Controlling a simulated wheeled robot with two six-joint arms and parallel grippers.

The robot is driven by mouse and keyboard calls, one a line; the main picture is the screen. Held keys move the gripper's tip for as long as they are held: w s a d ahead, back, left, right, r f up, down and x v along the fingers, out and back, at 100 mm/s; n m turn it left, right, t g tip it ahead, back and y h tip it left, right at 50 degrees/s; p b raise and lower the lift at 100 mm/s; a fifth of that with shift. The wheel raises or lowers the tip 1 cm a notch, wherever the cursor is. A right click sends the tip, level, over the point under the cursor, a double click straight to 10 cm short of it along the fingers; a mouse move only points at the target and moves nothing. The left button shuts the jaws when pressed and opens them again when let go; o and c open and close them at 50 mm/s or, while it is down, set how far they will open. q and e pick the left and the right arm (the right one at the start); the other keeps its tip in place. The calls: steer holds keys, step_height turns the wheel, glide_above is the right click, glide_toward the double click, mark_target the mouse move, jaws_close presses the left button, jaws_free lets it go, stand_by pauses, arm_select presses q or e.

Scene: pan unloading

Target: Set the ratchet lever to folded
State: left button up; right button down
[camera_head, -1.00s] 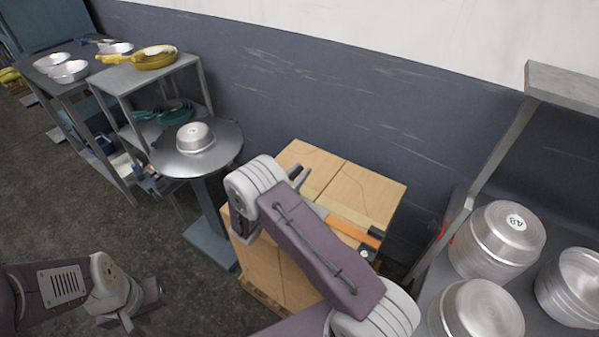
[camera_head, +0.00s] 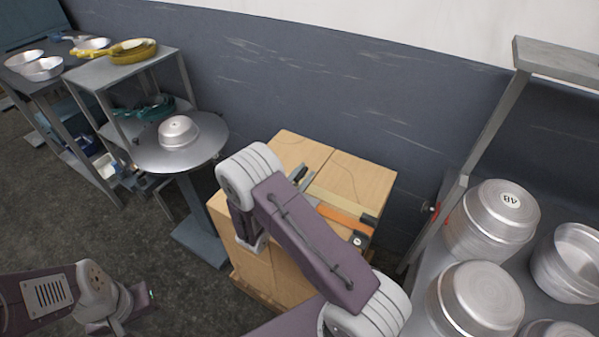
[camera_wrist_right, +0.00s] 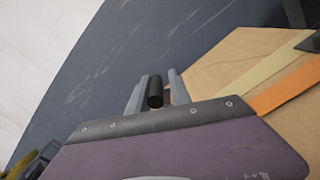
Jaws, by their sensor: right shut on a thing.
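A black cylindrical handle (camera_wrist_right: 155,95), apparently the ratchet lever's grip, stands between the grey fingers of my right gripper (camera_wrist_right: 153,84) in the right wrist view. The gripper is shut on it. In the head view a dark and grey piece (camera_head: 300,178) shows beside my right wrist; I cannot tell lever from finger there. A tan strap (camera_head: 338,202) and an orange strap (camera_head: 345,219) cross the box top. The ratchet body is mostly hidden by my right arm. My left gripper (camera_head: 145,296) is low at the left, away from the boxes, its fingers unclear.
Cardboard boxes (camera_head: 359,184) stand against the grey wall. A round stand (camera_head: 197,152) with an upturned pan (camera_head: 178,131) is left of them. Stacked metal pans (camera_head: 492,222) sit on a shelf at the right.

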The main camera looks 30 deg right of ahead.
steer(key=shift+s+d+f, duration=0.1)
steer(key=shift+s+f, duration=0.1)
steer(key=shift+f, duration=0.05)
stand_by(0.4)
steer(key=c, duration=1.4)
jaws_free()
steer(key=shift+o, duration=0.2)
steer(key=shift+r, duration=0.1)
